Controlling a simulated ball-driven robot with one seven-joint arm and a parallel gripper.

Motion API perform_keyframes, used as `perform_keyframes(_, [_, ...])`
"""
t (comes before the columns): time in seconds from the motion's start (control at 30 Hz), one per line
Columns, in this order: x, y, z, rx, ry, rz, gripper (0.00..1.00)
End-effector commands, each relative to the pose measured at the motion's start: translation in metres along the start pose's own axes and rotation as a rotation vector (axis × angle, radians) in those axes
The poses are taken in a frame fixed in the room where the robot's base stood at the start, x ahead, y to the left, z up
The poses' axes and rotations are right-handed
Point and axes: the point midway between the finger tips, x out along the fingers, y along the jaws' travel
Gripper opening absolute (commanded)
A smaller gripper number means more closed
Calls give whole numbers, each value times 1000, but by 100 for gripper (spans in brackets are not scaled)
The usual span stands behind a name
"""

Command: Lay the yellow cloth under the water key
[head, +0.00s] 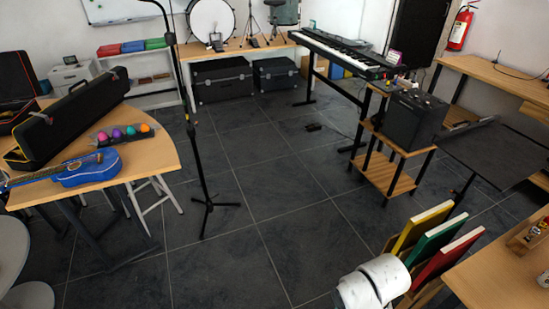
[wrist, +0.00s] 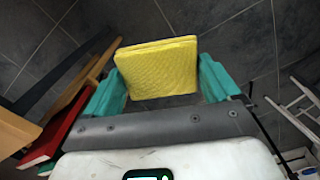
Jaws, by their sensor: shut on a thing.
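The folded yellow cloth (wrist: 157,68) is between the teal fingers of my gripper (wrist: 160,82) in the wrist view. The gripper is shut on it, one finger at each side edge, and the cloth is held above the dark tiled floor. In the head view my white arm shows at the bottom right, but the gripper and cloth cannot be made out there. I cannot make out a water key or a brass instrument in either view.
A curved wooden table (head: 164,160) at left bears an open black case (head: 72,118), a blue ukulele (head: 85,170) and coloured egg shapes (head: 124,133). A black stand (head: 207,203) is mid-floor. Coloured boards (head: 437,242) stand beside my arm. Open floor (head: 290,190) lies between.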

Motion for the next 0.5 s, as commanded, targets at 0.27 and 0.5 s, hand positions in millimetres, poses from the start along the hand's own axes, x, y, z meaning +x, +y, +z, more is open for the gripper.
perform_keyframes(0.27, [16,5,17,13,-2,-4,61])
perform_keyframes(0.5, [28,5,30,20,-1,-5,61])
